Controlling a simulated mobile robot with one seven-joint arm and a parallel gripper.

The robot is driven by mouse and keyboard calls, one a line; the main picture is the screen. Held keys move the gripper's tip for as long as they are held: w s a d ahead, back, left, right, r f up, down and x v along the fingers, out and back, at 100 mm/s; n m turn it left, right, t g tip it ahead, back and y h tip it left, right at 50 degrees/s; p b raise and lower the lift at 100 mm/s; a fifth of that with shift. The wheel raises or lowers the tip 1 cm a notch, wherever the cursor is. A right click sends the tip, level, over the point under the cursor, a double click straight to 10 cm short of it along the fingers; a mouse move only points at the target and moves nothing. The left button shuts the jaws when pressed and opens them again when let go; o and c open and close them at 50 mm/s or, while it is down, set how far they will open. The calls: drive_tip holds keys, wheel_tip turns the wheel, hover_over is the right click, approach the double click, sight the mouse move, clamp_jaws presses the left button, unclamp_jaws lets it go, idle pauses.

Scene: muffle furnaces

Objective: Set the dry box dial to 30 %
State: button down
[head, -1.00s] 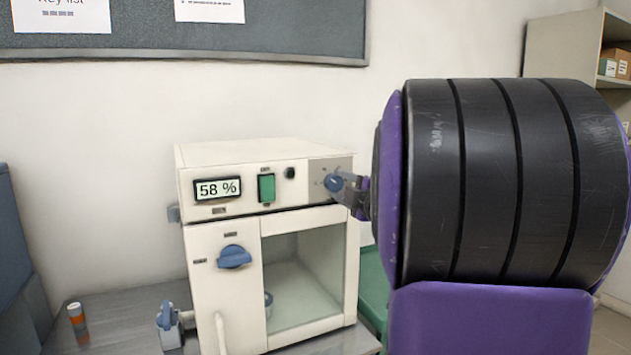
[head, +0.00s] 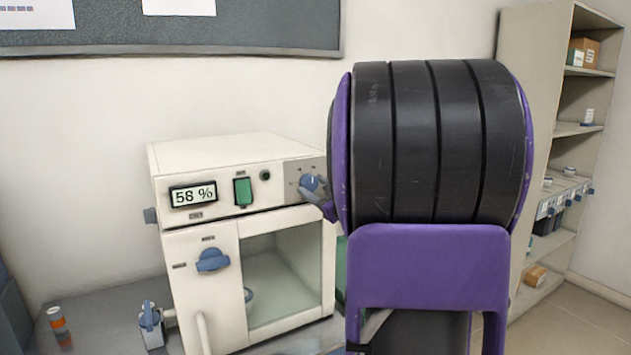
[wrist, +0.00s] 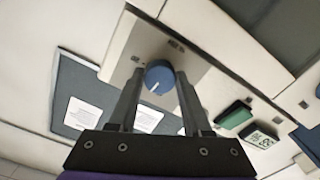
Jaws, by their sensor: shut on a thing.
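The dry box (head: 240,146) is a white cabinet on a grey bench, with a display (head: 193,194) reading 58 %. Its blue dial (head: 310,183) sits at the upper right of the front panel, partly hidden by my gripper. In the wrist view the round blue dial (wrist: 160,76) has a white pointer line and lies between my fingertips. My gripper (wrist: 158,84) is shut on the dial.
A green switch (head: 243,191) is left of the dial. A blue door knob (head: 212,260) is on the door below. An orange tube (head: 57,320) stands at the left of the bench. A shelf unit (head: 520,50) is at the right.

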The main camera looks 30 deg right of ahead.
drive_tip(key=shift+r+m+p, duration=0.15)
drive_tip(key=shift+m+p, duration=0.7)
drive_tip(key=shift+m, duration=1.15)
drive_tip(key=shift+c, duration=1.7)
unclamp_jaws()
drive_tip(key=shift+w, duration=0.1)
drive_tip(key=shift+a, duration=0.1)
